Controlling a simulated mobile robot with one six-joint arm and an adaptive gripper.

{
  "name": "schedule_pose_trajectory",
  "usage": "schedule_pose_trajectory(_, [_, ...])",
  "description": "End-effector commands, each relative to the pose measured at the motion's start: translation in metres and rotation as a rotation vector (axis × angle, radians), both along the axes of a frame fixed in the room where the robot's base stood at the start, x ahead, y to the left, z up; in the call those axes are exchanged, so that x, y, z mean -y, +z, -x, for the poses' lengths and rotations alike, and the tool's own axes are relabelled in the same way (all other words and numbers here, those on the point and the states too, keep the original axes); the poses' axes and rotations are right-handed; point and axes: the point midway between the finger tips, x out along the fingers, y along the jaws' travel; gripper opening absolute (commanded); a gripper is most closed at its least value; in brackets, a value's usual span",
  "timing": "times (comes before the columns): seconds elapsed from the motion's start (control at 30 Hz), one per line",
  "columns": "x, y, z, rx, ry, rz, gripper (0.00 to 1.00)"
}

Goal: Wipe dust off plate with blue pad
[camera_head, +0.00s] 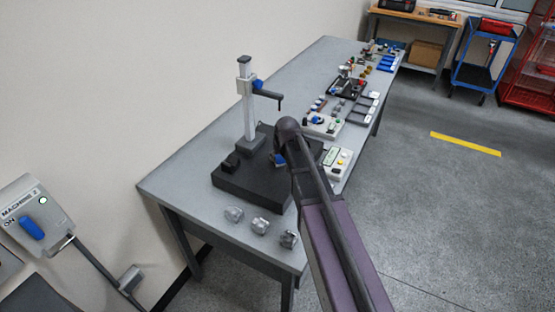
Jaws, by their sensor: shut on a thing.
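The dark plate (240,187) is a thick black slab lying flat near the front end of the grey bench. A measuring column with a side arm (247,105) rises from its back part. My arm reaches in from the lower right over the plate's right side. My gripper (280,152) is mostly hidden behind my arm. A small part of the blue pad (278,160) shows beside the arm, low over the plate, and the gripper is shut on it. I cannot tell whether the pad touches the plate. Dust cannot be made out at this size.
Several clear grey pieces (260,226) stand along the bench's front edge. Control boxes and trays (322,125) fill the bench (190,165) further back. A wall switch box (35,215) is at left.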

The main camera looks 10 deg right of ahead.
Motion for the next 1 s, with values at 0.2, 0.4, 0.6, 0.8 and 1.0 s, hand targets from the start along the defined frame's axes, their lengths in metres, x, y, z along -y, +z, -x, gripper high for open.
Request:
schedule_pose_trajectory(0.2, [0.004, 0.001, -0.006, 0.000, 0.000, 0.000, 0.25])
schedule_pose_trajectory(0.4, [0.004, 0.001, -0.006, 0.001, 0.000, 0.000, 0.24])
schedule_pose_trajectory(0.6, [0.005, 0.000, -0.008, 0.001, 0.000, 0.000, 0.24])
schedule_pose_trajectory(0.8, [0.010, -0.001, -0.016, 0.001, -0.001, -0.001, 0.24])
schedule_pose_trajectory(1.0, [0.018, -0.002, -0.027, 0.001, 0.000, 0.000, 0.25])
